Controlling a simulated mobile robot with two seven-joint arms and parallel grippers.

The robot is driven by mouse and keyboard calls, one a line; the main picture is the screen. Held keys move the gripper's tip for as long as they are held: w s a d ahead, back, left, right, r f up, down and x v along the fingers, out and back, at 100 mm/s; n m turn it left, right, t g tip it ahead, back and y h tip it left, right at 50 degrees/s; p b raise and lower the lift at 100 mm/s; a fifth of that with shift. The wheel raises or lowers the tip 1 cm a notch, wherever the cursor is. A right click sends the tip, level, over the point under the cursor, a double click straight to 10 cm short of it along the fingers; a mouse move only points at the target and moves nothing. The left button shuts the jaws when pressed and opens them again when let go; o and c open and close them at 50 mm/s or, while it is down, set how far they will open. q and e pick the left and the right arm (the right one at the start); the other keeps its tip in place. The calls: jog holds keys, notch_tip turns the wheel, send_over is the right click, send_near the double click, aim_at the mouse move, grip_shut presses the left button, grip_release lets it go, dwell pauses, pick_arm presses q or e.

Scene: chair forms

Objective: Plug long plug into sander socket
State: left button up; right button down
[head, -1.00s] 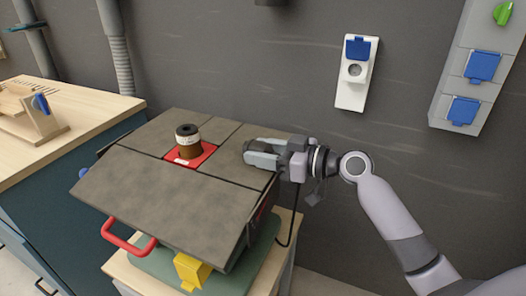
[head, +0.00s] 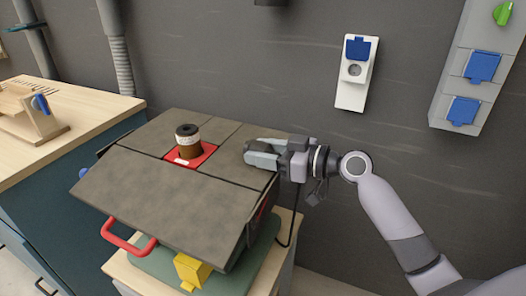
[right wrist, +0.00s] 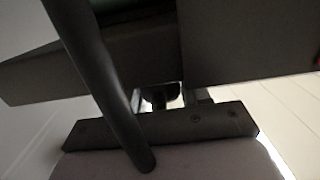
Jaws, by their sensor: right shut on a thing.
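The sander (head: 150,195) has a tilted grey table top with a brown spindle (head: 188,142) in a red insert. My right gripper (head: 262,153) is at the table's right rear edge, pointing left and shut. It is shut on the long plug, which is mostly hidden in the head view. In the right wrist view, a small dark part of the plug (right wrist: 160,95) shows between the fingers. A black cable (head: 294,218) hangs below the gripper along the sander's right side. I cannot make out the sander socket. My left gripper is not in view.
A grey panel (head: 478,65) with blue covers and a green knob is at right. A wooden-topped bench (head: 85,118) stands at left. The sander stands on a wooden cabinet (head: 285,225).

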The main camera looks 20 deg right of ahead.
aim_at(276, 152)
jog(key=shift+s+d+r+p, duration=0.25)
jog(key=shift+s+d+r, duration=0.3)
jog(key=shift+r, duration=0.2)
jog(key=shift+s+d+r+p, duration=0.25)
jog(key=shift+s+d+r, duration=0.15)
jog(key=shift+s+r, duration=0.25)
jog(key=shift+w, duration=0.1)
